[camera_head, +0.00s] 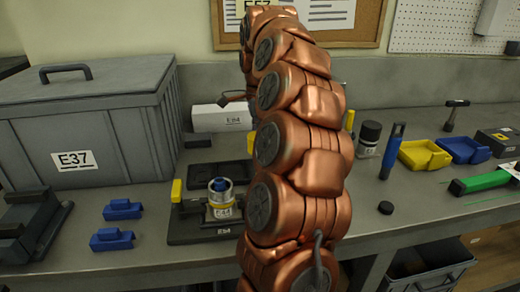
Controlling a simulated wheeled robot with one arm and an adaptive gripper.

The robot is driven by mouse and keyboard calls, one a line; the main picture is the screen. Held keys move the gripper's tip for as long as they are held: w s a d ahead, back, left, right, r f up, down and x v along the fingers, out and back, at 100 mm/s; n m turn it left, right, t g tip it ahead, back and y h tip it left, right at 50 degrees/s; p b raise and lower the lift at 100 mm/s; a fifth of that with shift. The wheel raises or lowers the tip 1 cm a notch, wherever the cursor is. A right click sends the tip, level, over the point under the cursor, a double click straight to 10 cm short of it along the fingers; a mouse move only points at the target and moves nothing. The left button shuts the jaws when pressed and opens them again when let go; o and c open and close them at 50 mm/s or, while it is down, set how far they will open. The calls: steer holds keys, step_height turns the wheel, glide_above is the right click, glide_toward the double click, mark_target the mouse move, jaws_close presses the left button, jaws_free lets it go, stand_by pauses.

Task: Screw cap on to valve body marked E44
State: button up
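A silver cylindrical valve body (221,208) stands upright on a dark fixture plate (192,232), left of my arm. A small black disc (385,207), possibly a cap, lies flat on the bench right of my arm. My copper arm rises through the middle of the picture and hides part of the bench. My gripper cannot be made out.
A large grey bin (100,125) marked E37 stands at the left. Two blue blocks (120,209) lie before it. A white box (220,117) stands behind the plate. At the right are a blue-handled tool (391,152), a yellow tray (424,156) and a green item (482,182).

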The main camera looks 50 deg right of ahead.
steer(key=shift+r+p, duration=0.45)
steer(key=shift+r, duration=2.05)
steer(key=shift+r+p, duration=1.25)
